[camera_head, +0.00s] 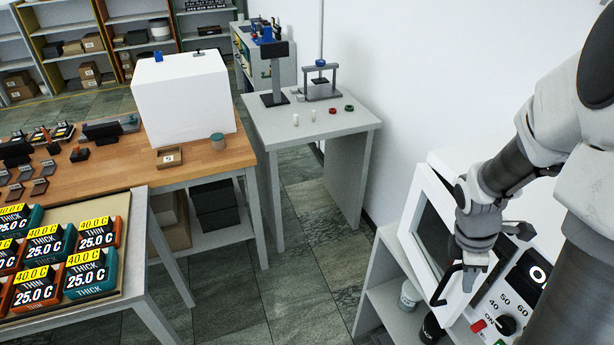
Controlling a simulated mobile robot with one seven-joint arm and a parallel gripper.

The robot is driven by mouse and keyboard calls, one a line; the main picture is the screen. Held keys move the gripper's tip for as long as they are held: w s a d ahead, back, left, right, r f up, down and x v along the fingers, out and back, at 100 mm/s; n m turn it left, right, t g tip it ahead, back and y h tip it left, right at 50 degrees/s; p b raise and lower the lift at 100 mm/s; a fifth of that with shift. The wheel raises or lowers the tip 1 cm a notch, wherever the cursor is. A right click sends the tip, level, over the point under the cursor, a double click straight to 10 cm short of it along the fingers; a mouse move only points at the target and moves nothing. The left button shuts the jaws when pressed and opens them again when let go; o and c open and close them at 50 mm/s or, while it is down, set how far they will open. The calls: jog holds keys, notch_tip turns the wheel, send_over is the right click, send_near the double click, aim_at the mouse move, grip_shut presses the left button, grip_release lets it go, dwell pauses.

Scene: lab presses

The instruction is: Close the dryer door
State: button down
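The dryer (481,305) stands at the lower right, with a control panel, a dial and a dark display. Its door (411,222) has a white frame around a dark window. The door appears to stand open, swung out from the body toward the left; my arm hides part of it and the opening. A dark curved handle (442,287) is on the door's near edge. My gripper (469,281) points down beside the handle, just to its right. I cannot tell whether it touches the handle or the door, nor whether the fingers are open.
The dryer is on a grey shelf stand (377,283) holding a few cups (409,296). A grey table (325,124) with a small press is at the back. A wooden bench (207,163) and a table of labelled blocks (93,262) are left. The tiled floor between is clear.

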jog(key=w+d+p, duration=0.1)
jog(key=d, duration=0.5)
jog(key=shift+w+d, duration=0.25)
jog(key=shift+w, duration=0.1)
jog(key=shift+d+r, duration=0.1)
jog(key=shift+r, duration=0.05)
